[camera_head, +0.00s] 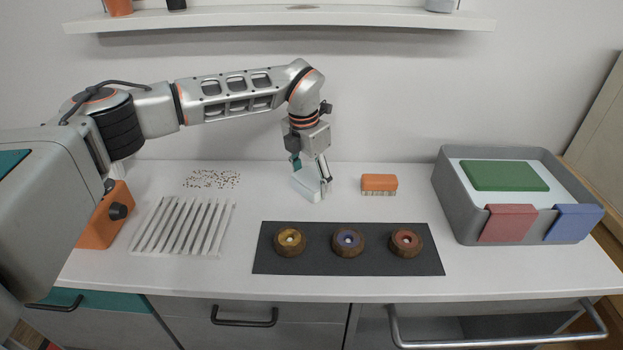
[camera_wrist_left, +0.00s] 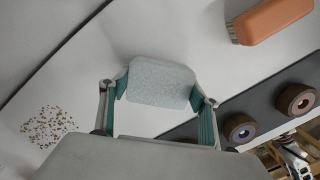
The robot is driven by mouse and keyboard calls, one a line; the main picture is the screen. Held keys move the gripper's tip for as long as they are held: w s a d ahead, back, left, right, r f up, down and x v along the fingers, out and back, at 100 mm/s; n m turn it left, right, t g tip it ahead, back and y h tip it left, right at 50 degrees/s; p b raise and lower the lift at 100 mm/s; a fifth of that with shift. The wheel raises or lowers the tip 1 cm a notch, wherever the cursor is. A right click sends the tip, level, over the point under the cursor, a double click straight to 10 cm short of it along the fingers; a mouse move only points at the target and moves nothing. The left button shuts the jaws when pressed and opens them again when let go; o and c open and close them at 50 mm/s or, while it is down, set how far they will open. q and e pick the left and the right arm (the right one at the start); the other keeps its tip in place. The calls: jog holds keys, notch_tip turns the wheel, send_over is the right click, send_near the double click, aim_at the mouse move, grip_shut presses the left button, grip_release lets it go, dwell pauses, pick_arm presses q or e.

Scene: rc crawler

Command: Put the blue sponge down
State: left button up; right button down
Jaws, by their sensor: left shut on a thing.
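The blue sponge (camera_head: 307,187) is a pale, light-blue block at the back middle of the white worktop. My left gripper (camera_head: 312,172) points down from above and is shut on it. In the left wrist view the sponge (camera_wrist_left: 160,82) sits between the two green-padded fingers of the gripper (camera_wrist_left: 158,97), gripped at its sides. The sponge is tilted and at or just above the worktop; I cannot tell whether it touches. My right gripper is not in view.
A dark mat (camera_head: 348,264) with three small wheels lies in front. An orange brush (camera_head: 379,183) is right of the sponge. A white slatted rack (camera_head: 180,226) and scattered bits (camera_head: 211,179) are left. A grey tub (camera_head: 451,209) with green, red and blue pieces stands right.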

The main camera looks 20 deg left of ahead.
aim_at(307, 180)
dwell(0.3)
pick_arm(q)
jog(key=o, duration=1)
jog(key=shift+f, duration=0.1)
jog(key=r, duration=0.8)
jog(key=s+r+p, duration=0.1)
jog(key=r, duration=0.3)
jog(key=shift+s+a+r, duration=0.1)
jog(key=shift+a, duration=0.2)
